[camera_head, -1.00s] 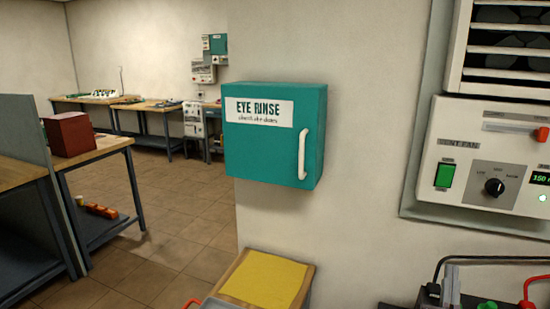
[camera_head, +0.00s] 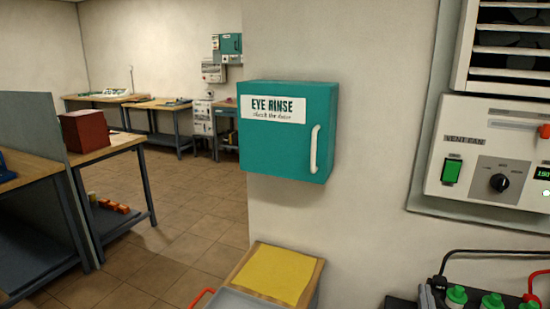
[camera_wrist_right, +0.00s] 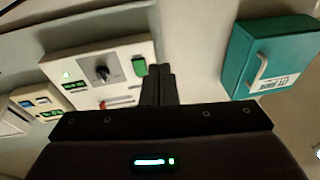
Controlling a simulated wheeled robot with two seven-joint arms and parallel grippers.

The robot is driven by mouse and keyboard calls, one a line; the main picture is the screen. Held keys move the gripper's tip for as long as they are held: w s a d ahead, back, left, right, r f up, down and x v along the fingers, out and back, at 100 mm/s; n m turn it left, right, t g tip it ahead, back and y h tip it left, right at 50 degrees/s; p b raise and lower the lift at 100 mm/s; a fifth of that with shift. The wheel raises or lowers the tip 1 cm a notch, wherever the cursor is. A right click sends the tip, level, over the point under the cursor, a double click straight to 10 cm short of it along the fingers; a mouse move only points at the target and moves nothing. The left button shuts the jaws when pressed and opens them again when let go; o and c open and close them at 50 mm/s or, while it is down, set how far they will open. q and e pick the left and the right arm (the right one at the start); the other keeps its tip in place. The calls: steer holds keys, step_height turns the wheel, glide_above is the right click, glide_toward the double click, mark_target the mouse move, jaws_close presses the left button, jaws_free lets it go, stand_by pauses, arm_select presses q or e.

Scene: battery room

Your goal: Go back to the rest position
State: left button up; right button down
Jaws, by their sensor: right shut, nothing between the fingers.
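My right gripper (camera_wrist_right: 159,84) shows in the right wrist view, its two dark fingers together with nothing between them. It is in the air, apart from the wall things beyond it. In that tilted view the vent fan panel (camera_wrist_right: 88,68) lies to the left of the fingers and the teal eye rinse cabinet (camera_wrist_right: 250,48) to the right. In the head view I cannot make out the right gripper clearly; a small grey shape low at the right is too cut off to tell. My left gripper is in neither view.
The closed eye rinse cabinet (camera_head: 262,145) juts from the wall. The vent fan panel (camera_head: 468,170) is at the right, above green-capped battery terminals (camera_head: 456,295) with cables. A yellow-topped stand (camera_head: 275,274) is below. Workbenches (camera_head: 110,152) stand left; the tiled floor between is clear.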

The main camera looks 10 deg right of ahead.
steer(key=s+a+f+n+g+y, duration=0.35)
steer(key=a+f+g+y, duration=0.3)
steer(key=a+f, duration=0.3)
steer(key=s+a+f+n+g+y, duration=0.1)
steer(key=s+a+f+n+g, duration=0.1)
steer(key=s+a+g, duration=0.35)
steer(key=s+a+f+n+g, duration=0.1)
steer(key=s+a+f+g, duration=0.15)
steer(key=s, duration=0.65)
step_height(320, 180, down, 29)
steer(key=s+g, duration=0.2)
steer(key=s+d+f, duration=0.2)
steer(key=s+f, duration=0.7)
steer(key=s+d+f+g, duration=0.1)
steer(key=s+d+f, duration=0.1)
steer(key=s+f, duration=0.7)
steer(key=shift+s+d+f+n, duration=0.15)
steer(key=shift+s+f+n, duration=0.2)
steer(key=shift+s, duration=0.4)
steer(key=shift+g, duration=0.25)
